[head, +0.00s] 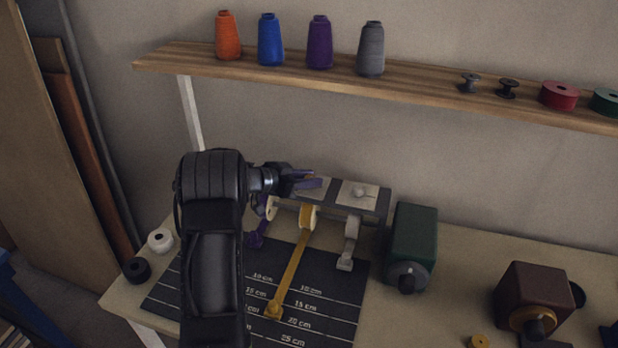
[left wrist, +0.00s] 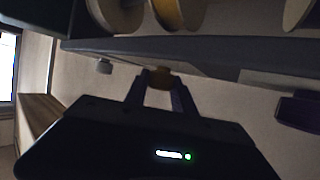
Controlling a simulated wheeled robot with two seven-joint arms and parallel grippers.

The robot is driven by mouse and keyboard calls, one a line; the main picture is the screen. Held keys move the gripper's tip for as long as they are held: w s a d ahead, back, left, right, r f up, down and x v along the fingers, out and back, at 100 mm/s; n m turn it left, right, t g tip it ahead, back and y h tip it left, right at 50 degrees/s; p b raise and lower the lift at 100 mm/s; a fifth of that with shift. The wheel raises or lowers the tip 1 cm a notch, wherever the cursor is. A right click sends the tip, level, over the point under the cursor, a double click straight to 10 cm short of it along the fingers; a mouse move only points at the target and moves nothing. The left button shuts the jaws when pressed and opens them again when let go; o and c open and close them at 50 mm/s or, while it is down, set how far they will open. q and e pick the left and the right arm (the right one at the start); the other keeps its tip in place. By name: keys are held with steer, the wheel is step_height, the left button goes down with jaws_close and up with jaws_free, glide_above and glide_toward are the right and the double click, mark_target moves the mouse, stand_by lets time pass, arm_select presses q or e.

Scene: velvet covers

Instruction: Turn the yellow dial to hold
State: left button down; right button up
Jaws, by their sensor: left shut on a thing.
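The yellow dial (left wrist: 161,73) shows in the left wrist view as a small dark-yellow piece between my left gripper's fingertips (left wrist: 160,82). My left gripper is shut on it, at the long grey holder (left wrist: 225,58). In the head view my left gripper (head: 304,181) reaches the left part of this holder from the left and covers most of the dial there. A pale plate with a grey knob (head: 358,192) sits to its right on the holder. I cannot read any dial marks, so the dial's setting is unclear. My right gripper is in neither view.
Below the holder hang a yellow ribbon roll (head: 308,215) and a grey roll (head: 351,230). The yellow ribbon lies across a dark measuring mat (head: 325,298). A green box (head: 413,240) and a brown box (head: 532,296) stand right. A shelf (head: 420,88) with spools runs above.

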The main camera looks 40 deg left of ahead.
arm_select(q)
steer(key=shift+f, duration=0.1)
steer(key=c, duration=1)
jaws_free()
steer(key=shift+c, duration=0.2)
steer(key=shift+s+a+r, duration=0.2)
steer(key=shift+s, duration=0.25)
steer(key=b+v, duration=0.1)
steer(key=v, duration=0.5)
steer(key=shift+s+r+b, duration=0.15)
steer(key=shift+s+b, duration=0.15)
steer(key=shift+b, duration=0.1)
steer(key=shift+s, duration=0.1)
